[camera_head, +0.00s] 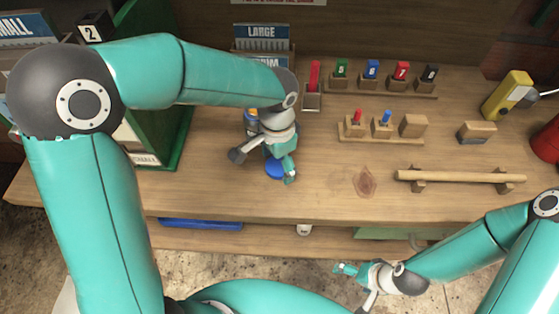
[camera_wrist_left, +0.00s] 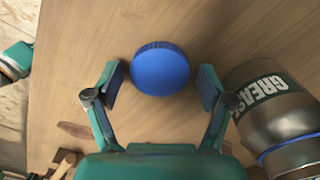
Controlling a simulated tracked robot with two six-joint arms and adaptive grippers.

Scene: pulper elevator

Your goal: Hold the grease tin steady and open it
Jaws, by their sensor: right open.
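The grease tin (camera_wrist_left: 270,100), grey metal with a dark GREASE label and a blue band, stands on the bench at the right of the left wrist view. In the head view it is mostly hidden behind my left wrist. A round blue disc like a lid (camera_wrist_left: 160,70) appears to lie on the bench beside the tin; it also shows in the head view (camera_head: 274,169). My left gripper (camera_wrist_left: 160,88) is open, with its fingers on either side of the blue disc and a gap at each side. My right gripper (camera_head: 351,285) is open and empty in front of the bench edge.
Small wooden racks with coloured tags (camera_head: 382,88) stand at the back right. A wooden bar on supports (camera_head: 460,176) lies at the right, near a yellow device (camera_head: 508,95). A green cabinet (camera_head: 165,80) stands at the left. The bench front middle is clear.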

